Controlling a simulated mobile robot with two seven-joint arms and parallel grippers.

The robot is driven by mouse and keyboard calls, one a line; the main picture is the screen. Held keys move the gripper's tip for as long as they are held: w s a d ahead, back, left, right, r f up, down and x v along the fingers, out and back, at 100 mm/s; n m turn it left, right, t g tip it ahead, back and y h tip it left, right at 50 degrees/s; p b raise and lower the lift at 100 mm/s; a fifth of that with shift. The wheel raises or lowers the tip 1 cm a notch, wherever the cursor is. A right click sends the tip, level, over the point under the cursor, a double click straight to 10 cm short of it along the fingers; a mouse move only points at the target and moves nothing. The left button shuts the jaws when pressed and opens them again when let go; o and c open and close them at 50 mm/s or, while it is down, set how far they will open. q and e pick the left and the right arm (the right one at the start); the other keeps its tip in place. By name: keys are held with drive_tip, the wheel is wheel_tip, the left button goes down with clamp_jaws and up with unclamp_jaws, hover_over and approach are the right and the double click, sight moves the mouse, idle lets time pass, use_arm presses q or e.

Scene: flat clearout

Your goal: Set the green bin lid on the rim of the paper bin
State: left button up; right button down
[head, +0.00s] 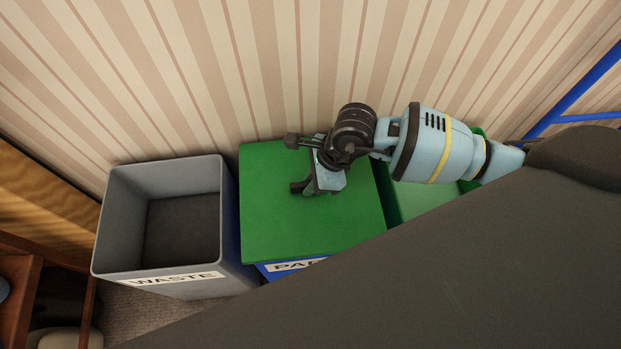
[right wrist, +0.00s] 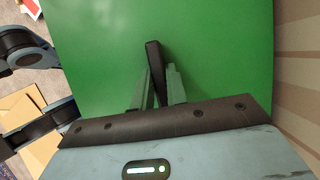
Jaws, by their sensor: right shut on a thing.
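The green bin lid (head: 285,215) is a flat square panel lying over the blue paper bin (head: 275,271), whose label is partly hidden beneath its front edge. The lid covers the bin's opening, and I cannot tell whether it touches the rim all round. My right gripper (head: 308,190) is above the middle of the lid, shut on the lid's dark handle. In the right wrist view the handle (right wrist: 154,70) stands between the fingers, with the green lid (right wrist: 215,55) filling the background. My left gripper is not in view.
An open grey waste bin (head: 160,270) stands directly left of the paper bin. A green bin (head: 410,203) stands to the right, partly behind my arm. The striped wall (head: 280,70) is close behind. A wooden piece of furniture (head: 18,290) is at the lower left.

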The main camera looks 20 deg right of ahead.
drive_tip(key=shift+f+b, duration=0.35)
drive_tip(key=shift+f, duration=0.25)
drive_tip(key=c, duration=1.3)
unclamp_jaws()
drive_tip(key=p+v, duration=0.1)
drive_tip(key=v, duration=0.6)
drive_tip(key=shift+d+r, duration=0.15)
drive_tip(key=shift+r, duration=0.2)
